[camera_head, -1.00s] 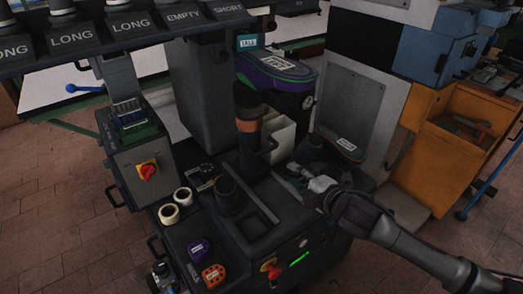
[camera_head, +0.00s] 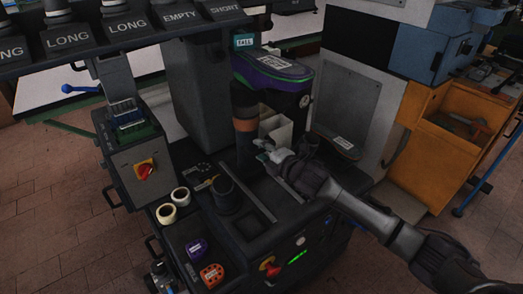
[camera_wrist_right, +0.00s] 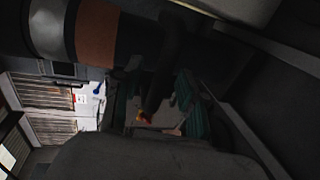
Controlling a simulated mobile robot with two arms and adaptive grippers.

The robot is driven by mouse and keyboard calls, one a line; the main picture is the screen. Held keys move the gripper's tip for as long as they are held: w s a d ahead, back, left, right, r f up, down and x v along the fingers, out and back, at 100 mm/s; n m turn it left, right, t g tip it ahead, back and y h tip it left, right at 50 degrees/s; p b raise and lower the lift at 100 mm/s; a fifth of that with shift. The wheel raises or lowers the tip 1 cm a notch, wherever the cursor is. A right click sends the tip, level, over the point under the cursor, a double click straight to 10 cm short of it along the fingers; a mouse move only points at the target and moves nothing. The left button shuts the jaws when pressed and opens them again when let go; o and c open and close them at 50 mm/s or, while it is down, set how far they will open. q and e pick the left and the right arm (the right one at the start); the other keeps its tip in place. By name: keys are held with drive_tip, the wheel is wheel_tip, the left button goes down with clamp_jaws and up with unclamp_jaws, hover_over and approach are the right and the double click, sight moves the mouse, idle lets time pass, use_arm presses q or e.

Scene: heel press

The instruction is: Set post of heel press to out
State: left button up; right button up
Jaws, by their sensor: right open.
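The heel press stands in the middle of the head view. Its dark upright post (camera_head: 245,140) carries an orange band and has a purple and green shoe-shaped head (camera_head: 275,72) above it. The banded post also shows at the top left of the right wrist view (camera_wrist_right: 95,35). My right gripper (camera_head: 262,152) is open just right of the post's lower part. In the right wrist view, a dark bar (camera_wrist_right: 165,70) lies between the two greenish fingers (camera_wrist_right: 155,102); I cannot tell whether they touch it. The gripper hides that part of the press in the head view.
A short black cylinder (camera_head: 227,193) stands on the press bed beside a long rail. Tape rolls (camera_head: 173,204) and a control box with a red knob (camera_head: 146,169) are at left. An orange cabinet (camera_head: 450,150) stands at right. Labelled bins (camera_head: 130,20) hang across the top.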

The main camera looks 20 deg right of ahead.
drive_tip(key=shift+w+a, duration=0.1)
drive_tip(key=shift+w, duration=0.05)
drive_tip(key=shift+c, duration=0.3)
clamp_jaws()
